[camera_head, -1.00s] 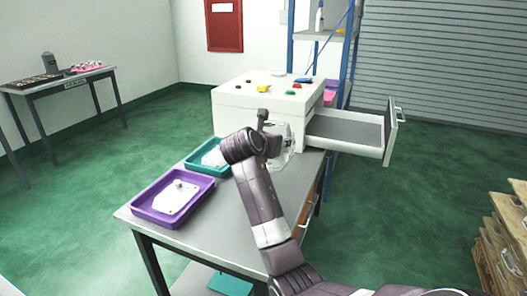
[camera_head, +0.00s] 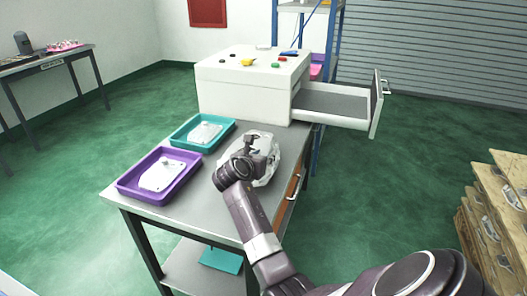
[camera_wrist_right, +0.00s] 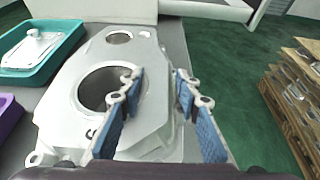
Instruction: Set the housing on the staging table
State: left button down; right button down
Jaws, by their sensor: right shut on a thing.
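The housing (camera_head: 266,139) is a large pale metal casting on the grey workbench, partly hidden by my right gripper (camera_head: 254,150) in the head view. In the right wrist view the housing (camera_wrist_right: 80,125) has a large round bore and a smaller hole beyond it. My right gripper (camera_wrist_right: 156,88) is shut on the housing's side wall, one blue-padded finger at the bore and the other outside. Whether the housing touches the bench is hard to tell. A grey table (camera_head: 52,64) stands far left with a small sign I cannot read. My left gripper is out of view.
A teal tray (camera_head: 178,140) and a purple tray (camera_head: 126,186), each with a pale part, lie left of the housing. A white machine (camera_head: 245,95) with an open drawer (camera_head: 375,117) stands behind. Wooden crates (camera_head: 470,225) are at right. Green floor lies open between the tables.

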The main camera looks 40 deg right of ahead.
notch_tip(320, 180, down, 3)
jog(key=shift+w+f, duration=0.1)
jog(key=shift+f, duration=0.05)
jog(key=c, duration=1.8)
grip_release()
jog(key=shift+f, duration=0.35)
jog(key=o, duration=0.4)
jog(key=shift+s+a+r, duration=0.1)
jog(key=shift+s, duration=0.1)
jog(key=shift+c, duration=0.2)
jog(key=v, duration=1.2)
